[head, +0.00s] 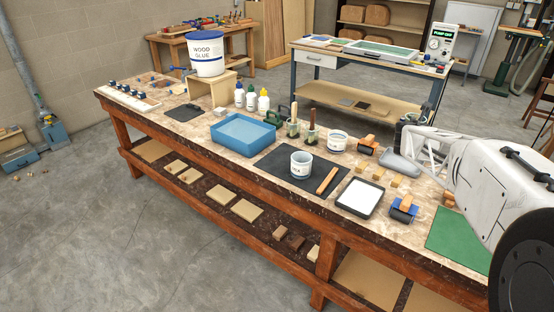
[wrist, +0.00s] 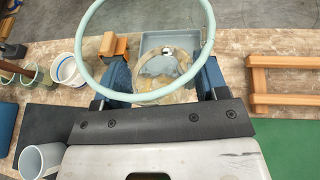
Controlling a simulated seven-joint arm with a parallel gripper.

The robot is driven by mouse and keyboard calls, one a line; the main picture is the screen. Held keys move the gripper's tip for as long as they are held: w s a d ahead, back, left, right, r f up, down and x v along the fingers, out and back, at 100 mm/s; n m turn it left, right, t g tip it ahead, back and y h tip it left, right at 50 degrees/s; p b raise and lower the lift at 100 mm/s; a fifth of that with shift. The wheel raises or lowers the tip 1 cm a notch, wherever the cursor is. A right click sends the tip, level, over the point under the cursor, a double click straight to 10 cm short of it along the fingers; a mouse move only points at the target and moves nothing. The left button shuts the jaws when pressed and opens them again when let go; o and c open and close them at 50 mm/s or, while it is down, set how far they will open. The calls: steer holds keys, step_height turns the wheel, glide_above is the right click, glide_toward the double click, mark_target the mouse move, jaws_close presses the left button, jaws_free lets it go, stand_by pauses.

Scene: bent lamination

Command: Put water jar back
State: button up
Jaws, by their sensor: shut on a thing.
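The water jar (wrist: 155,88) is clear, with a thick pale green rim that fills the upper middle of the wrist view. My gripper (wrist: 165,78) is shut on it, with a blue finger on each side. The jar's mouth faces the wrist camera, and its lower part looks yellowish and see-through. A shallow grey tray (wrist: 150,40) shows behind and through it; I cannot tell whether the jar touches it. In the head view my arm comes in from the right and the jar cannot be made out clearly.
A wooden frame (wrist: 258,85) and green mat (wrist: 290,140) lie at right.

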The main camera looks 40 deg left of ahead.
steer(key=s+a+f+n+y, duration=0.1)
steer(key=s+a+f, duration=0.1)
steer(key=a, duration=1.1)
steer(key=s+a+f, duration=0.2)
steer(key=s+a, duration=0.1)
steer(key=a, duration=0.9)
steer(key=n+y, duration=0.2)
glide_above(276, 159)
step_height(276, 159, down, 4)
steer(key=shift+f+g, duration=0.2)
steer(key=shift+g, duration=0.1)
steer(key=shift+f, duration=3.15)
steer(key=shift+f, duration=1.85)
steer(key=shift+f, duration=0.15)
